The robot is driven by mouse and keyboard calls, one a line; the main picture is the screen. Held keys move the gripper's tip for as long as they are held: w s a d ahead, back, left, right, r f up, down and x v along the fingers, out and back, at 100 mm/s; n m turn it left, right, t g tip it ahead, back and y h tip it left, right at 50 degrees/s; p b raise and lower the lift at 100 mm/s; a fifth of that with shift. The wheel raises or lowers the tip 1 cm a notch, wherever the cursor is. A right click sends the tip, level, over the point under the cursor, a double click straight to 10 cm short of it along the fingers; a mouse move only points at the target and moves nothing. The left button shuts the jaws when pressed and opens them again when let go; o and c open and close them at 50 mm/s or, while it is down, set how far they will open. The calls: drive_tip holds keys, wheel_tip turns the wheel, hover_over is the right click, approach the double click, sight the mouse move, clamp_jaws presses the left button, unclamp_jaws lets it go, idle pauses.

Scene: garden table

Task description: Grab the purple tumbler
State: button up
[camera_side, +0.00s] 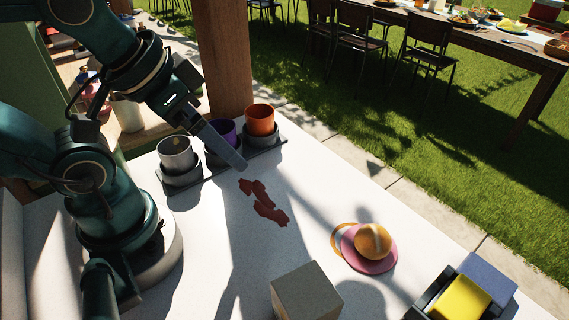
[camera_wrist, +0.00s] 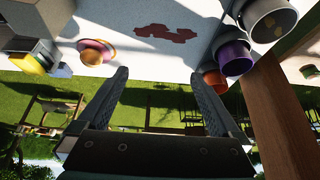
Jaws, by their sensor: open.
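A red-brown stain (camera_side: 264,203) marks the white tabletop (camera_side: 215,250). A grey box (camera_side: 306,294) and a crate with a yellow item (camera_side: 460,299) are at the front. A wooden post (camera_side: 222,60) rises behind the tumblers.

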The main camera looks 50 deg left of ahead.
idle(0.4)
drive_tip(key=shift+c, duration=0.9)
drive_tip(key=shift+f, duration=0.1)
